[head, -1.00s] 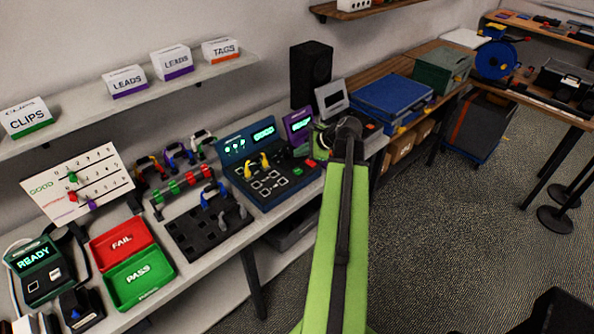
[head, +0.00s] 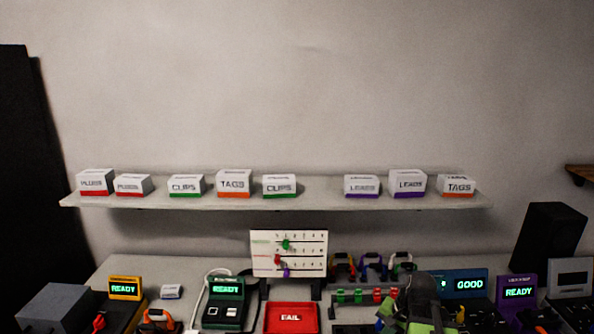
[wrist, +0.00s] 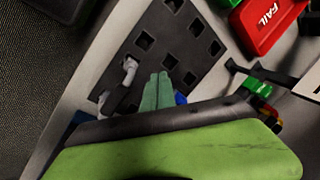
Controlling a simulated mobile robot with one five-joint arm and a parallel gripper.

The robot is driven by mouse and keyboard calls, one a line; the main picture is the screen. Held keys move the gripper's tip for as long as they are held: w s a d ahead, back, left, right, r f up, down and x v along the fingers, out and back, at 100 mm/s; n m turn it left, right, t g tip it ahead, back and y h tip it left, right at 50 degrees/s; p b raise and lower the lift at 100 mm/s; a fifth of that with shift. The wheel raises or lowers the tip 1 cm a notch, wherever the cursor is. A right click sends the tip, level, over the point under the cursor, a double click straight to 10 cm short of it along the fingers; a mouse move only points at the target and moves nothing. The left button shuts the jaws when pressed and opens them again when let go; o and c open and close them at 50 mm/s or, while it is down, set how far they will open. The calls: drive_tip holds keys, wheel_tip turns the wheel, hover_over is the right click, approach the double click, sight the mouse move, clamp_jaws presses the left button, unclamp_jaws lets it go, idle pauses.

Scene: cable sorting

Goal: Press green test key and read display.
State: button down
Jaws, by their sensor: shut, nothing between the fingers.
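The blue tester (head: 457,277) stands at the lower right in the head view. Its display (head: 470,285) reads GOOD; part of the panel to the left is hard to read. Its green key cannot be made out, because my arm and the lower picture edge hide the lower panel. My gripper (wrist: 157,92) shows in the wrist view with its fingers shut and empty, over the black slotted rack (wrist: 155,28). A grey connector (wrist: 129,76) lies left of the fingers, and a blue one (wrist: 181,98) shows to their right.
A purple unit (head: 518,292) and a green unit (head: 227,288) read READY. The red FAIL tray (head: 291,318) is at the bottom middle. A slider board (head: 290,253) stands behind it. A wall shelf (head: 320,200) with labelled boxes runs above. A black speaker (head: 548,245) is at right.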

drive_tip(key=s+a+n, duration=0.1)
drive_tip(key=a+n, duration=0.1)
drive_tip(key=a, duration=0.2)
drive_tip(key=s+a+n+g+h, duration=0.1)
drive_tip(key=a+n, duration=0.2)
drive_tip(key=a, duration=0.1)
drive_tip(key=s+a+f+n+g+h, duration=0.1)
drive_tip(key=a+n, duration=0.2)
drive_tip(key=a, duration=0.2)
drive_tip(key=shift+s, duration=0.25)
